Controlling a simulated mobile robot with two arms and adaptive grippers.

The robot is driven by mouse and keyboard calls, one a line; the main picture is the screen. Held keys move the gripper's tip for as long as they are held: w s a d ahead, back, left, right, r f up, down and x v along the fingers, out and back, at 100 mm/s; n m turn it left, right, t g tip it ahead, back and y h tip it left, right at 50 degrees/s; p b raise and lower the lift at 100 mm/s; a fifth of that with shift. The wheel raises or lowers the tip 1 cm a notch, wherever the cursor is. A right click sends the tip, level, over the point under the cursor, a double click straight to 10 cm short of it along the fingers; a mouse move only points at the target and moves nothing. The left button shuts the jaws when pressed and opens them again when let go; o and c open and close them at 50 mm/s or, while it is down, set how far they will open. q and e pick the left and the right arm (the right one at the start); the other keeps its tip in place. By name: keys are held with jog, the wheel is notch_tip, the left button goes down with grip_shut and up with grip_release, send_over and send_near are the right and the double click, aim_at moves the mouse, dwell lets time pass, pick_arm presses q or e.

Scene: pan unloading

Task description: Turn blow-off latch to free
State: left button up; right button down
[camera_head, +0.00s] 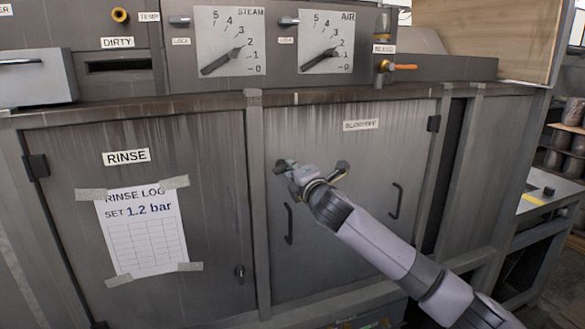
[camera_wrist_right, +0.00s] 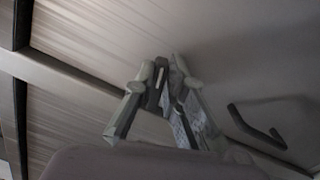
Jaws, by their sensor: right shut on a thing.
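The right-hand cabinet door (camera_head: 345,235) has a small label (camera_head: 361,125) too blurred to read surely. A small dark latch (camera_head: 282,166) sits at this door's upper left, close to the frame post. My right gripper (camera_head: 291,168) reaches in from the lower right and is shut on the latch. In the right wrist view the fingers of my right gripper (camera_wrist_right: 167,75) close around the dark latch piece (camera_wrist_right: 158,88) against the grey door. The fingers partly hide the latch, so I cannot tell its exact angle. My left gripper is not in view.
Two black handles, a left one (camera_head: 289,223) and a right one (camera_head: 395,201), stick out from the same door. The left door (camera_head: 75,235) bears a RINSE label, a paper log (camera_head: 142,232) and a dark latch (camera_head: 240,273). STEAM and AIR gauges (camera_head: 228,42) stand above.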

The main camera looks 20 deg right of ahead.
jog(key=shift+f+m, duration=0.15)
jog(key=shift+m, duration=0.75)
jog(key=shift+f+m, duration=0.15)
jog(key=shift+m, duration=0.75)
jog(key=c, duration=1.6)
grip_release()
jog(key=shift+c, duration=0.2)
jog(key=s, duration=1.2)
jog(key=shift+d, duration=0.25)
